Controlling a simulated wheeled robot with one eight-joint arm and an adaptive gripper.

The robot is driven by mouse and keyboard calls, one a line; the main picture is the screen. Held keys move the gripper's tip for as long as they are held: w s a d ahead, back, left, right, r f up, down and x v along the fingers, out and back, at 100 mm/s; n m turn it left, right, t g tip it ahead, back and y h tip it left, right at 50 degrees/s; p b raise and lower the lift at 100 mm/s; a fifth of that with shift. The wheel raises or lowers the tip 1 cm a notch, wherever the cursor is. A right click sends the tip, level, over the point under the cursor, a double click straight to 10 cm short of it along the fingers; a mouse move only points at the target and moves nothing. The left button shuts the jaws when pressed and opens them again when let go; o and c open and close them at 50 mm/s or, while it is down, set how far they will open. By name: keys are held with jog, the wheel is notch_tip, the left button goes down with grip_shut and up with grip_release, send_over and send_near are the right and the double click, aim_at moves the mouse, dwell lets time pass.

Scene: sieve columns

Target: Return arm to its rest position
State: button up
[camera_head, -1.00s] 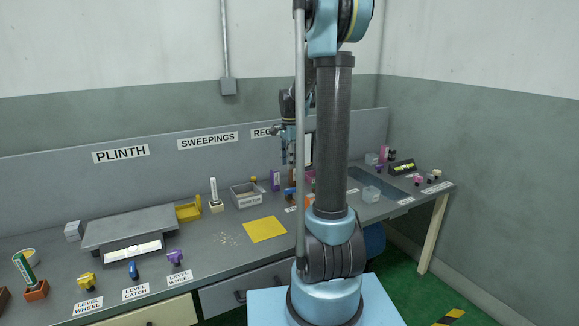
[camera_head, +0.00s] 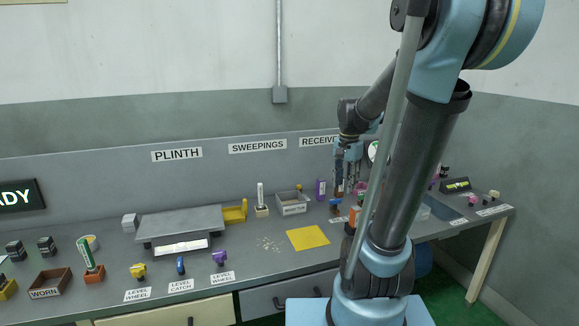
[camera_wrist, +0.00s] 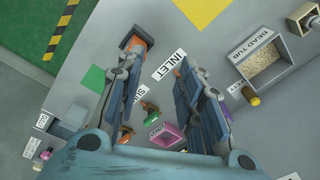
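My arm rises on the right of the head view, its grey upper link tilted. My gripper (camera_head: 347,188) hangs fingers-down over the bench near the receiver sign, partly beside my own arm link. In the wrist view my gripper (camera_wrist: 160,60) has its two blue-grey fingers spread apart. No held object shows between the fingertips; the bench and an INLET label (camera_wrist: 164,66) show between them. Small orange-green parts (camera_wrist: 150,107) and a pink open piece (camera_wrist: 167,135) lie below on the bench. Contact with them cannot be seen.
A yellow mat (camera_head: 308,238), a bead tub (camera_head: 292,203) and a grey plinth (camera_head: 180,223) stand left of my arm. A recessed basin (camera_head: 445,212) lies right. Walls close the back and right.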

jog(key=s+f+n, duration=0.4)
jog(key=s, duration=0.5)
jog(key=s+f+n+t, duration=0.1)
jog(key=s+f+n, duration=0.3)
jog(key=s, duration=0.6)
jog(key=shift+f+n, duration=0.4)
jog(key=shift+f, duration=0.3)
